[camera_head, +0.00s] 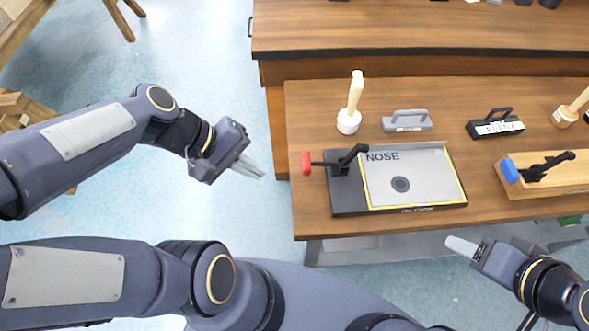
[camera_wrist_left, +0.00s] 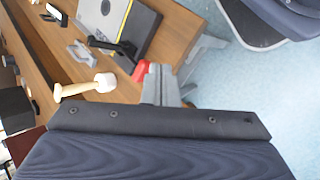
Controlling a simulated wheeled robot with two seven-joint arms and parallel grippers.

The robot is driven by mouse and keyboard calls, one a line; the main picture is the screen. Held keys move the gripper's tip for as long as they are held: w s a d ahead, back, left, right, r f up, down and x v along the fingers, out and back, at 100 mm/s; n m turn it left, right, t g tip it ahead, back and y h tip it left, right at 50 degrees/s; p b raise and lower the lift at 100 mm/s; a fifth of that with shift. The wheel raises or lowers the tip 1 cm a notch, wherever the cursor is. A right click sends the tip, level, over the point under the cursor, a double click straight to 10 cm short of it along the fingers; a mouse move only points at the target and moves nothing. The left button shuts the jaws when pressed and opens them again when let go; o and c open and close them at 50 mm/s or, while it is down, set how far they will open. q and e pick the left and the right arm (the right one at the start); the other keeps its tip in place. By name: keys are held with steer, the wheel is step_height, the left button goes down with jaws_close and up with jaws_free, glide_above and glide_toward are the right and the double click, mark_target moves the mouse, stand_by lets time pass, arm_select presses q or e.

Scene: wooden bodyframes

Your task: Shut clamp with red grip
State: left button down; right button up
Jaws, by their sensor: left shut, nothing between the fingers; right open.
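The clamp with the red grip (camera_head: 306,163) is mounted at the left end of a dark plate marked NOSE (camera_head: 345,205) on the wooden table. Its black lever points left, so the red grip sticks out near the table's left edge. My left gripper (camera_head: 262,173) is shut and empty, to the left of the red grip and apart from it in the head view. In the left wrist view the red grip (camera_wrist_left: 140,71) shows just beyond my fingertips (camera_wrist_left: 161,68). My right gripper (camera_head: 450,242) is open and empty, in front of the table at the lower right.
A mallet (camera_head: 349,120) stands behind the plate. A grey handled block (camera_head: 406,121) and a black handled block (camera_head: 494,124) lie to its right. A clamp with a blue grip (camera_head: 510,170) sits on a wooden block at right.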

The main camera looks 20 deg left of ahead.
arm_select(q)
steer(key=w+a+f+n+t+h+b, duration=0.25)
steer(key=w+a+f+n+h, duration=0.2)
steer(key=w+f+n, duration=0.65)
steer(key=d+f+n, duration=0.1)
steer(key=d, duration=0.1)
steer(key=w+d+f+n+b, duration=0.1)
steer(key=d+f, duration=0.1)
steer(key=d, duration=0.1)
steer(key=d+f, duration=0.2)
steer(key=d, duration=0.1)
steer(key=shift+w+f+n, duration=0.1)
steer(key=shift+w+n, duration=0.1)
steer(key=shift+n, duration=0.2)
arm_select(e)
step_height(320, 180, down, 5)
